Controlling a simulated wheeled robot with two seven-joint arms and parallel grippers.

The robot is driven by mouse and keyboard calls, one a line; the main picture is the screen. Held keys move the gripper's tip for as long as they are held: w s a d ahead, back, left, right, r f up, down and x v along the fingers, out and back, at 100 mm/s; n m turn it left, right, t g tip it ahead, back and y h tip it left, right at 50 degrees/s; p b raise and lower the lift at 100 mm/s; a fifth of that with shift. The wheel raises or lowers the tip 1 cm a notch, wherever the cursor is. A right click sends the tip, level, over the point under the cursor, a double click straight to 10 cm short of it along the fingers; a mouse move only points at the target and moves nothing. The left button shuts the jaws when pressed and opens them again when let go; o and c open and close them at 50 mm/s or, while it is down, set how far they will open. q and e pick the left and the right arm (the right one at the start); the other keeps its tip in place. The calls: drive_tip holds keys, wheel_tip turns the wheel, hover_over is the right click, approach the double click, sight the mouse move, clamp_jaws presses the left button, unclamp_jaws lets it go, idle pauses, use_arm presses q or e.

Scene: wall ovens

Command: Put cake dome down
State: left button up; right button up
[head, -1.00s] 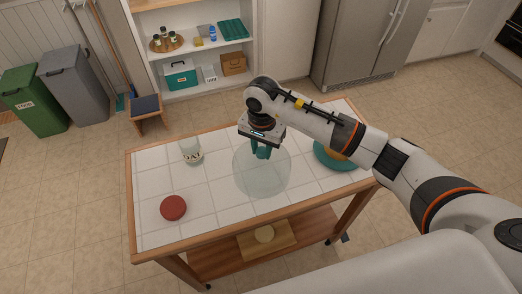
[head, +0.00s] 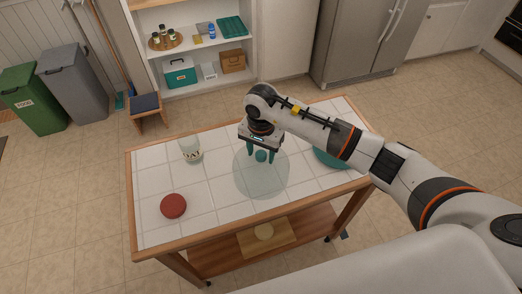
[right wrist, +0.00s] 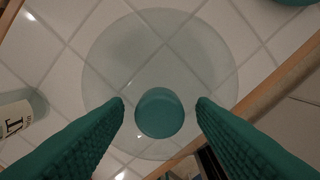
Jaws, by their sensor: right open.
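The cake dome (head: 262,181) is clear glass with a teal knob (head: 261,156) on top. It rests on the white tiled top of the island cart, right of the middle. In the right wrist view the dome (right wrist: 200,50) is a round pale disc, with its knob (right wrist: 159,113) between the fingers. My right gripper (head: 262,154) is open around the knob, with a gap on each side of it in the right wrist view (right wrist: 160,104). A teal cake stand (head: 330,157) is at the right of the cart, partly hidden by my right arm. My left gripper is out of view.
A labelled glass jar (head: 191,150) and a red round lid (head: 173,206) stand on the left of the cart top (head: 215,215). The tiles between them and the dome are clear. A wooden board (head: 283,240) lies on the lower shelf.

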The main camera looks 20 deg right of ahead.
drive_tip(key=shift+r, duration=0.35)
wheel_tip(320, 180, up, 12)
drive_tip(key=b, duration=0.4)
drive_tip(key=shift+f+b, duration=0.2)
drive_tip(key=shift+b, duration=0.15)
